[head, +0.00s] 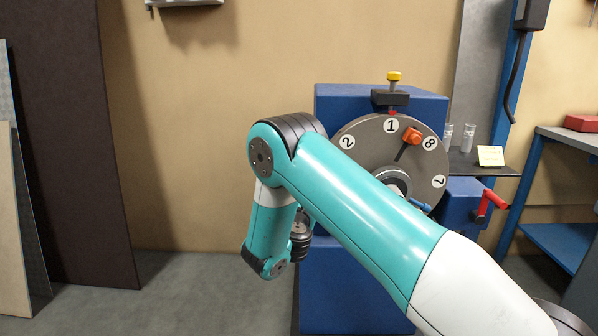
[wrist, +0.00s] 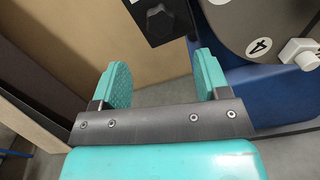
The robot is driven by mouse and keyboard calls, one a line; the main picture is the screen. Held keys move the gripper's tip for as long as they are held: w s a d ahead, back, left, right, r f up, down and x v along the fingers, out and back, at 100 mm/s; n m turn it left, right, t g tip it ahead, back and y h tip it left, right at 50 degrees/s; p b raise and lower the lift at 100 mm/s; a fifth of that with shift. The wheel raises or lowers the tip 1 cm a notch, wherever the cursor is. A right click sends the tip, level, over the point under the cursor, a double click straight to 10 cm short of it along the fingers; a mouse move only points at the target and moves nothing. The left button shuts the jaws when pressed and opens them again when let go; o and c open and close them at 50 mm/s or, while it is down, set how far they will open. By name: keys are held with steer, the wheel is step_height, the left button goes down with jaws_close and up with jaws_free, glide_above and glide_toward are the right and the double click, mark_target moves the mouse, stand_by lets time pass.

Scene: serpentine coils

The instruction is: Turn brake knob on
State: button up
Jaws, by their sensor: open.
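A black knob (wrist: 158,20) on a dark plate is at the top of the wrist view, partly cut by the edge; I cannot tell for certain that it is the brake knob. My gripper (wrist: 162,62) is open and empty, its two teal fingers apart. The black knob lies beyond the fingertips, roughly in line with the gap, and does not touch them. In the head view my arm hides the gripper and the lower left of the blue machine (head: 335,104). The grey numbered dial (head: 373,152) carries an orange knob (head: 411,136).
A yellow-topped pin (head: 394,77) stands in a black block above the dial. A red handle (head: 490,203) is right of it. In the wrist view a white knob (wrist: 302,52) sits beside number 4, right of my fingers. Dark panels (head: 72,140) lean at the left.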

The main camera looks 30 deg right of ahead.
steer(key=p+x, duration=0.1)
steer(key=x, duration=0.8)
steer(key=shift+w+d+p, duration=0.15)
steer(key=shift+p, duration=0.15)
steer(key=c, duration=0.9)
